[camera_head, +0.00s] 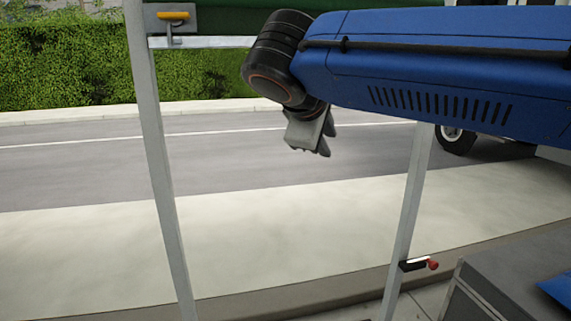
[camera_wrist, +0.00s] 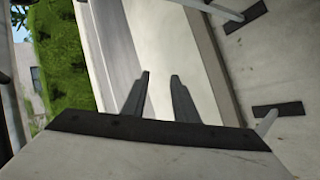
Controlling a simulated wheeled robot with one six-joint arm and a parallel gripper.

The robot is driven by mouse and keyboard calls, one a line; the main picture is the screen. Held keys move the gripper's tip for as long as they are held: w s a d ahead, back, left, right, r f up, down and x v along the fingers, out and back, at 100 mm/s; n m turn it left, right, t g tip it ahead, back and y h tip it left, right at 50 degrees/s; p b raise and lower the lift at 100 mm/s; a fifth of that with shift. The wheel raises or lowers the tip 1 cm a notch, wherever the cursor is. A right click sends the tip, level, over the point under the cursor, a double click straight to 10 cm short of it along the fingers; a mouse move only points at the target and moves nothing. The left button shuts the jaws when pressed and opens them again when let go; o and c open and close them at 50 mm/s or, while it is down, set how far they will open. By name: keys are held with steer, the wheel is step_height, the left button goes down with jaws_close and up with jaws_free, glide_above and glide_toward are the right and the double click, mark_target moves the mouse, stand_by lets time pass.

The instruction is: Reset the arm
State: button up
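My blue arm reaches in from the right across the top of the head view. My gripper (camera_head: 327,142) hangs below the dark wrist joint, pointing down and slightly right. In the wrist view its two dark fingers (camera_wrist: 160,76) stand apart with a clear gap between them. Nothing is held between them. Pale pavement and road show beyond the fingertips.
Two grey posts, left (camera_head: 160,165) and right (camera_head: 408,215), stand around the arm. The left has a yellow handle (camera_head: 173,15); the right has a red knob (camera_head: 432,264). A road (camera_head: 230,170), a hedge (camera_head: 60,65) and a vehicle wheel (camera_head: 455,138) lie beyond.

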steer(key=s+d+f+m+g+y, duration=0.1)
steer(key=s+d+f+m+g, duration=0.2)
steer(key=d+f, duration=0.5)
steer(key=s+d+f+m+g, duration=0.1)
steer(key=s+d+f+m, duration=0.1)
steer(key=s+d+f, duration=0.45)
steer(key=s+d+f+m+y, duration=0.1)
steer(key=s+d+f+m, duration=0.2)
steer(key=s+f, duration=0.2)
steer(key=s+d+f+m+y, duration=0.2)
steer(key=s+d+f+m, duration=0.1)
steer(key=f, duration=0.9)
steer(key=s+m, duration=0.1)
steer(key=s, duration=0.1)
steer(key=shift+s+f+g, duration=0.2)
steer(key=shift+s+g, duration=0.15)
steer(key=shift+g, duration=0.05)
